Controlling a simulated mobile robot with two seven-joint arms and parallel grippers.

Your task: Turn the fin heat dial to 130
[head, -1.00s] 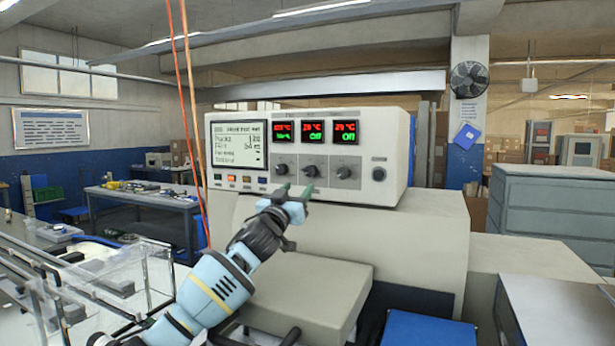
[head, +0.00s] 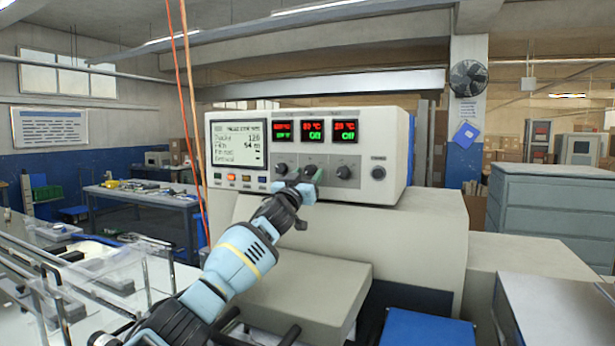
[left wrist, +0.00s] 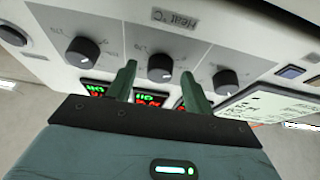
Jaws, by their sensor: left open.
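The control box (head: 395,150) carries a row of three black dials under three red and green displays. In the head view the left dial (head: 281,169) and the right dial (head: 344,172) show; my left gripper (head: 313,178) largely covers the middle dial. In the left wrist view the picture is inverted. There the middle dial (left wrist: 160,68) lies between the tips of my open left gripper (left wrist: 158,72), with a gap visible on each side. Contact cannot be told. The small dial labels are too blurred to read; "Heat °C" (left wrist: 174,20) is legible. My right gripper is not in view.
A screen (head: 239,145) and a row of small buttons (head: 232,178) are left of the dials. A separate black knob (head: 378,173) is at the right. The beige machine housing (head: 420,230) lies below the box. Orange cables (head: 190,110) hang at left.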

